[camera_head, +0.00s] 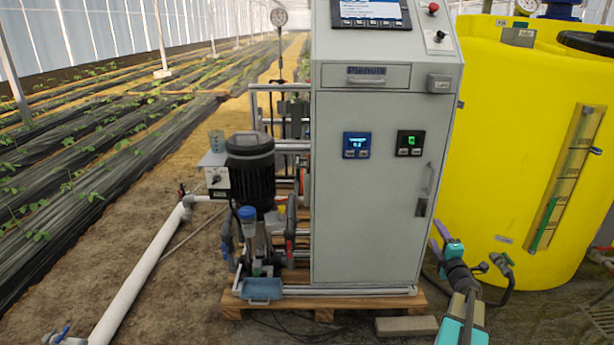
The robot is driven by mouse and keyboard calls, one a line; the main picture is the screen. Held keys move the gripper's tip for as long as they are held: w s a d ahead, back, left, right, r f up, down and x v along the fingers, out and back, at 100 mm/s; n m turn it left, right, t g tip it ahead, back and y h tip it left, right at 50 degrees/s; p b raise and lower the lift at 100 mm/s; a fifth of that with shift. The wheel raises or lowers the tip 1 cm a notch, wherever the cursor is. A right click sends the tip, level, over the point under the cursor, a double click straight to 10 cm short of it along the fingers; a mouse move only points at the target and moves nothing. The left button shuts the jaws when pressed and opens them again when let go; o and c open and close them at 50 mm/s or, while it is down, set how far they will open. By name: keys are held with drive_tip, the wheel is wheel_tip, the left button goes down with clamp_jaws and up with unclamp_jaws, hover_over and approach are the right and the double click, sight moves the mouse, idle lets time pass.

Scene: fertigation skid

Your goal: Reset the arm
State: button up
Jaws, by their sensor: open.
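My arm comes in from the lower right, in teal, grey and black. It reaches up in front of the gap between the grey cabinet (375,215) and the yellow tank (500,130). My gripper (438,240) is at its far end, near the cabinet's lower right edge. Its purple fingers are small in view and open, and I see nothing between them. I cannot tell how far the fingers are from the cabinet or the tank.
The cabinet stands on a wooden pallet (325,312). A black pump motor (250,170) and white pipe (140,275) are on the left. A hose valve (503,260) sits low on the tank, close to my arm. A grey block (406,326) lies in front.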

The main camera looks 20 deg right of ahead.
drive_tip(key=w+a+f+n+y+p, duration=0.1)
drive_tip(key=w+a+y+p, duration=0.1)
drive_tip(key=w+a, duration=0.35)
drive_tip(key=w+a+y+p, duration=0.1)
drive_tip(key=w+a+p, duration=0.15)
drive_tip(key=a, duration=0.55)
drive_tip(key=w+a+f+n+y+p, duration=0.1)
drive_tip(key=w+a+y+p, duration=0.2)
drive_tip(key=a, duration=0.4)
drive_tip(key=w+a+f+m+g+p, duration=0.15)
drive_tip(key=a+f+p, duration=0.25)
drive_tip(key=a, duration=0.6)
drive_tip(key=s+a+f+m+g+p, duration=0.1)
drive_tip(key=a+f+m+p, duration=0.15)
drive_tip(key=a, duration=0.75)
drive_tip(key=s+a+f+m+g+h+p, duration=0.1)
drive_tip(key=s+a+f+m+g+p, duration=0.25)
drive_tip(key=s+a+f, duration=0.45)
drive_tip(key=s+a+f+m+g+p, duration=0.25)
drive_tip(key=s+a+f+g, duration=0.2)
drive_tip(key=s, duration=0.55)
drive_tip(key=s+a+m+g+y, duration=0.1)
drive_tip(key=s+g, duration=0.4)
drive_tip(key=s, duration=0.8)
drive_tip(key=s+a+m+g+p, duration=0.1)
drive_tip(key=s+a+m+g, duration=0.3)
drive_tip(key=s, duration=0.9)
drive_tip(key=shift+f+m+g+y, duration=0.2)
drive_tip(key=shift+m+g+y, duration=0.2)
drive_tip(key=shift+g, duration=0.85)
